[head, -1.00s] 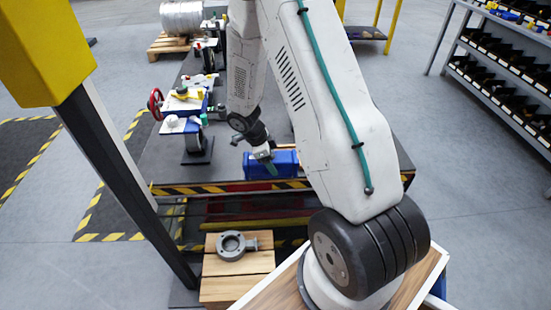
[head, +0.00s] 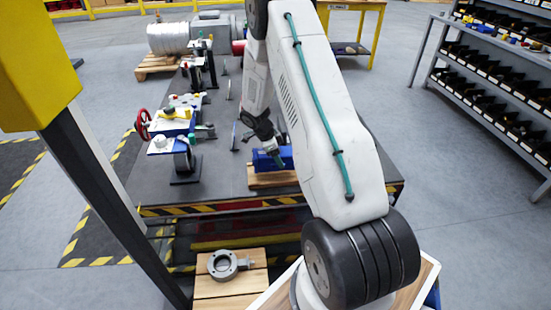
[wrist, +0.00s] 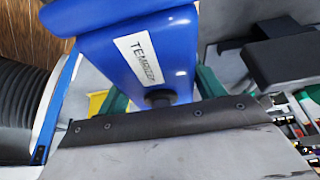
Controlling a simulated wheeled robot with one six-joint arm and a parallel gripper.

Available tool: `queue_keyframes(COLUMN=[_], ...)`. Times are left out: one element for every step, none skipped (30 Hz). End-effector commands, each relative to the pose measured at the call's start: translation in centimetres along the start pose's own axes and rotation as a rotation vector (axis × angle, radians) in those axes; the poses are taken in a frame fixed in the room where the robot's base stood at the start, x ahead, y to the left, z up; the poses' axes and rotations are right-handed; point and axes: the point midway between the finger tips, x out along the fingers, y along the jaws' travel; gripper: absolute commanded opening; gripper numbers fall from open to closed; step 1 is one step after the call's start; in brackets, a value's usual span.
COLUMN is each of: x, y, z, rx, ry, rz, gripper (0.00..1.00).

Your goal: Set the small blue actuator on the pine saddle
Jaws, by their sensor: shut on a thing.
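The small blue actuator (head: 267,159) is at the front of the grey bench, with my gripper (head: 281,160) at its right side. The pine saddle (head: 272,181) shows as a light wooden block directly below it; I cannot tell whether the two touch. In the wrist view the blue actuator (wrist: 120,52) has a white label and a dark round boss. My gripper's green fingers (wrist: 160,90) lie on either side of it, shut on it. The fingertips are largely hidden by the actuator.
A valve with a red handwheel (head: 143,124) and other valve parts stand at the bench's left. A grey valve body (head: 224,264) lies on pine boards below the striped bench edge. A yellow-topped post (head: 40,65) is at left. Bin shelves (head: 500,85) stand at right.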

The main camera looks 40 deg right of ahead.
Motion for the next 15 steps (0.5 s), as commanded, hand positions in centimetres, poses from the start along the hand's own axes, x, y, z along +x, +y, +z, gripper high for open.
queue_keyframes(x=[0.8, 1.2, 1.7, 2.1, 2.4, 2.7, 2.9, 2.9, 3.0, 3.0, 3.0, 2.9, 2.9, 2.9, 2.9], y=[0.2, 0.2, 0.2, 0.2, 0.2, 0.2, 0.2, 0.2, 0.1, 0.1, 0.1, 0.1, 0.1, 0.1, 0.1], z=[0.4, 0.6, 0.8, 1.0, 1.1, 1.2, 1.3, 1.4, 1.4, 1.4, 1.4, 1.4, 1.4, 1.4, 1.4], rx=[-0.003, -0.004, -0.004, -0.004, -0.003, -0.003, -0.003, -0.003, -0.003, -0.003, -0.003, -0.003, -0.002, -0.003, -0.002], ry=[0.001, 0.000, 0.000, 0.000, 0.000, 0.000, 0.000, -0.001, -0.001, -0.001, -0.001, -0.001, -0.001, -0.001, -0.001], rz=[0.003, 0.003, 0.003, 0.004, 0.004, 0.003, 0.002, 0.001, 0.001, 0.000, 0.000, 0.000, 0.000, 0.000, 0.000], gripper=[0.00, 0.00, 0.00, 0.00, 0.00, 0.00, 0.00, 0.00, 0.00, 0.00, 0.00, 0.00, 0.00, 0.00, 0.00])
